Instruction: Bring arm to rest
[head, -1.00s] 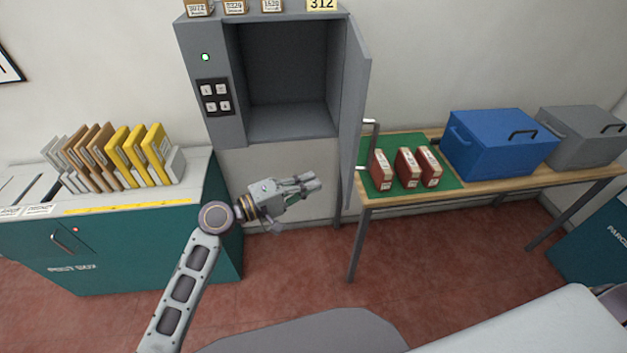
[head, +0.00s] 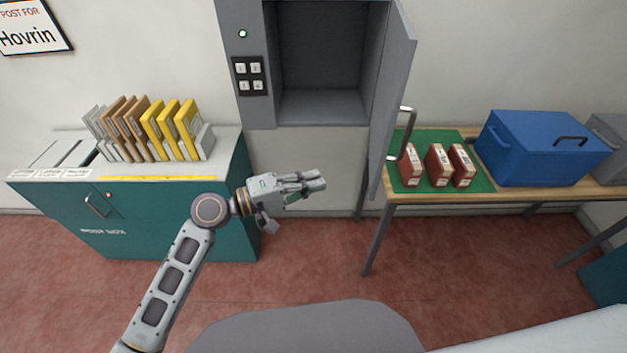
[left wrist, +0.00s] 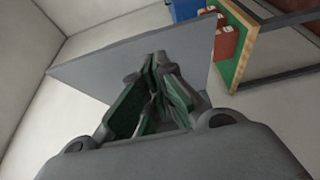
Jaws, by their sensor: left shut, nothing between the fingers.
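My left arm comes in from the lower left of the head view. Its gripper (head: 318,183) is shut and empty, pointing right, in the air in front of the wall below the open locker (head: 318,60). In the left wrist view the gripper's fingers (left wrist: 155,70) are together, with the grey locker door (left wrist: 90,68) beyond them. In the head view the open locker door (head: 393,95) with its handle stands to the right of the gripper, apart from it. My right gripper does not show.
A teal post counter (head: 190,225) with yellow, brown and grey mailers (head: 160,130) stands left. Right is a table (head: 480,200) with a green mat (head: 440,188), red boxes (head: 437,165), a blue bin (head: 540,150) and a grey bin (head: 610,140). Red floor in between is free.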

